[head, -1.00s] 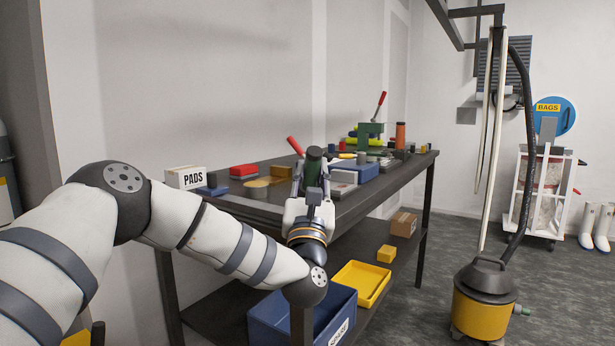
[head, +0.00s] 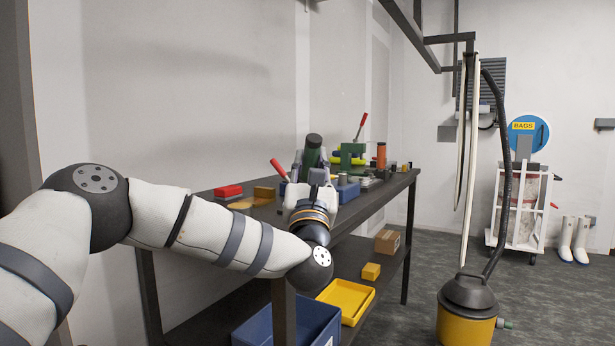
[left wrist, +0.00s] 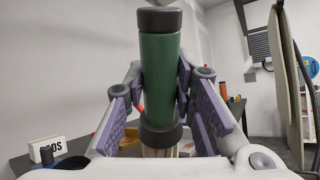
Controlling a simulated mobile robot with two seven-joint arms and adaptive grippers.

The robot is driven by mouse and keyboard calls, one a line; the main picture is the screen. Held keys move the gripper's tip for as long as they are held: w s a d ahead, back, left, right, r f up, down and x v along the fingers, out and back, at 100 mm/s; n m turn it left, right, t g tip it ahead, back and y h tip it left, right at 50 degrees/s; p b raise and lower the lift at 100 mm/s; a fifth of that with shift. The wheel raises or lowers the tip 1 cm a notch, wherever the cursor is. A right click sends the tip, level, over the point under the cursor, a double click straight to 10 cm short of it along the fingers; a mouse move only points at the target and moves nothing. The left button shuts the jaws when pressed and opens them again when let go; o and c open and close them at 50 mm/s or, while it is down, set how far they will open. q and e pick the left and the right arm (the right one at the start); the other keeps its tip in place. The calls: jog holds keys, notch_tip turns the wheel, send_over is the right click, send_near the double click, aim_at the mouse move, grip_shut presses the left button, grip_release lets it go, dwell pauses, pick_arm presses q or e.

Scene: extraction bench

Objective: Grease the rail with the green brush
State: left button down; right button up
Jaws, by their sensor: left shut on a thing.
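My left gripper (head: 312,172) is shut on the green brush (head: 313,152), above the bench in the head view. In the left wrist view the brush (left wrist: 160,80) is a thick green cylinder with a black cap and a black collar, roughly upright between the purple-grey finger pads. A pale section shows below the collar; its bristles are hidden behind the gripper body. I cannot pick out the rail with certainty. My right gripper is in neither view.
The dark bench (head: 369,206) carries a red block (head: 229,191), a green press (head: 352,158) with a red lever, and an orange cylinder (head: 381,155). Below are a blue bin (head: 318,330) and a yellow tray (head: 345,301). A yellow vacuum (head: 466,312) stands on the floor at right.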

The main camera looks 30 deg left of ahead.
pick_arm(q)
jog(key=shift+r+p, duration=0.35)
jog(key=shift+r, duration=1.1)
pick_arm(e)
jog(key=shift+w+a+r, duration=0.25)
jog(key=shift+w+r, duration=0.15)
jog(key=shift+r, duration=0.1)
pick_arm(q)
jog(key=shift+f, duration=0.1)
jog(key=s+d+f+m+t+h+p, duration=0.1)
jog(key=s+d+f+m+h, duration=0.2)
jog(key=f, duration=0.5)
jog(key=s+d+f+m+t+h+p, duration=0.1)
jog(key=s+d+f+h, duration=0.35)
jog(key=f, duration=0.25)
jog(key=s+d+f+m+h, duration=0.2)
jog(key=s+h, duration=0.3)
jog(key=s, duration=0.4)
jog(key=s+d+f+m+h+p, duration=0.1)
jog(key=s+d+f+m+h, duration=0.2)
jog(key=s+h, duration=0.3)
jog(key=s, duration=0.4)
jog(key=shift+f+p, duration=0.25)
jog(key=shift+p, duration=0.05)
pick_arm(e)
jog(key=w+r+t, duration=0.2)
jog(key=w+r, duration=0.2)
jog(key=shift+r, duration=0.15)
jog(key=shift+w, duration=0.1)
